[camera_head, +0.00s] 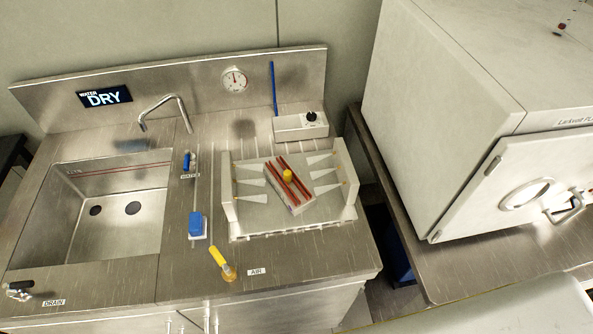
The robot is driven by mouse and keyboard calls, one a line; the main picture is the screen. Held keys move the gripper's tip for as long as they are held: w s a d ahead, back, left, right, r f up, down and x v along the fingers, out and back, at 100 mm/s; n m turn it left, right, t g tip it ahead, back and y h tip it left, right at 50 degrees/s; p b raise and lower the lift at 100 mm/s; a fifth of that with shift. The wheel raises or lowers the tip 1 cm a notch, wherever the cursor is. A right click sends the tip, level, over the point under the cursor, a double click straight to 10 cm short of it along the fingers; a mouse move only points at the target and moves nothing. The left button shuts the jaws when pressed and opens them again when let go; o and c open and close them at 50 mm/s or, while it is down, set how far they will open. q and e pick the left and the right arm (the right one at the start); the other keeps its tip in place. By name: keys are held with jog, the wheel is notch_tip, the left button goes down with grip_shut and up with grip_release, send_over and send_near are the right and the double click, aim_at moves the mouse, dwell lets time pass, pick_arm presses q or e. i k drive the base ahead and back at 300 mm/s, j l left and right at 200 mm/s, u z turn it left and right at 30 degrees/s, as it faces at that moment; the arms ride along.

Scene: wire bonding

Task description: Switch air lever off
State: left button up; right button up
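The air lever (218,258) is a yellow handle on a brass-coloured fitting near the front edge of the steel bench. It slants up and to the left from its fitting, in line with a thin pipe. An "AIR" label (257,271) lies to its right. Nothing touches the lever. Neither of my grippers is in view.
A sink (120,245) with a faucet (165,112) is at left. A blue water lever (187,161) and a blue block (197,225) stand behind the air lever. A fixture with nozzles (230,208) is at right, beside a large white machine (440,110).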

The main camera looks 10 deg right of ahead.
aim_at(220, 258)
jog(key=j+z, duration=0.2)
jog(key=z, duration=0.25)
jog(key=k+j+z, duration=0.1)
jog(key=z, duration=0.3)
jog(key=k+j+z, duration=0.1)
jog(key=j+z, duration=0.15)
jog(key=z, duration=0.2)
jog(key=k+j+z, duration=0.1)
jog(key=z, duration=0.35)
jog(key=k+j+z, duration=0.15)
jog(key=k+j, duration=0.15)
jog(key=k, duration=0.15)
jog(key=k+j+z, duration=0.15)
jog(key=k, duration=0.3)
jog(key=j, duration=0.1)
